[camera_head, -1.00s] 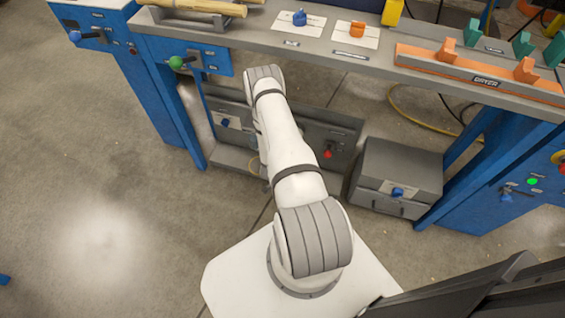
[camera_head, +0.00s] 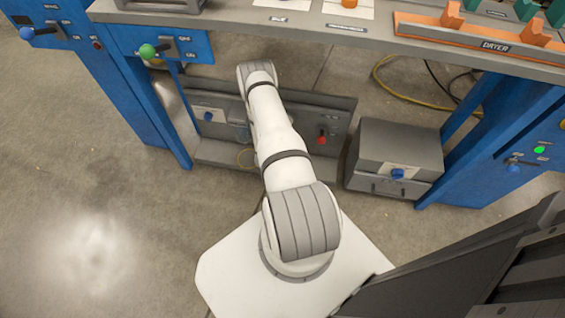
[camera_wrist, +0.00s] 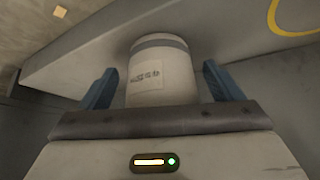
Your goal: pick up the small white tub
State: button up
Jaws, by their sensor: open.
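The small white tub (camera_wrist: 160,75) shows in the wrist view, with a grey band near its top and a printed label on its side. It appears upright on a grey surface. My gripper (camera_wrist: 163,88) is open, with one blue finger on each side of the tub and a visible gap at both sides. The tub's lower part is hidden behind the gripper's front edge. In the head view my white arm reaches down toward the low grey shelf under the bench, and the gripper and tub cannot be made out there.
The bench top (camera_head: 330,38) overhangs the low shelf (camera_head: 215,152). A grey box with a blue knob (camera_head: 400,145) stands right of the shelf. Blue bench legs (camera_head: 158,115) flank the space. A yellow hose (camera_head: 385,85) lies behind. The floor at left is clear.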

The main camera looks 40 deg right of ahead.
jog(key=shift+c, duration=0.6)
jog(key=c, duration=0.9)
jog(key=shift+c, duration=0.2)
jog(key=shift+r, duration=0.15)
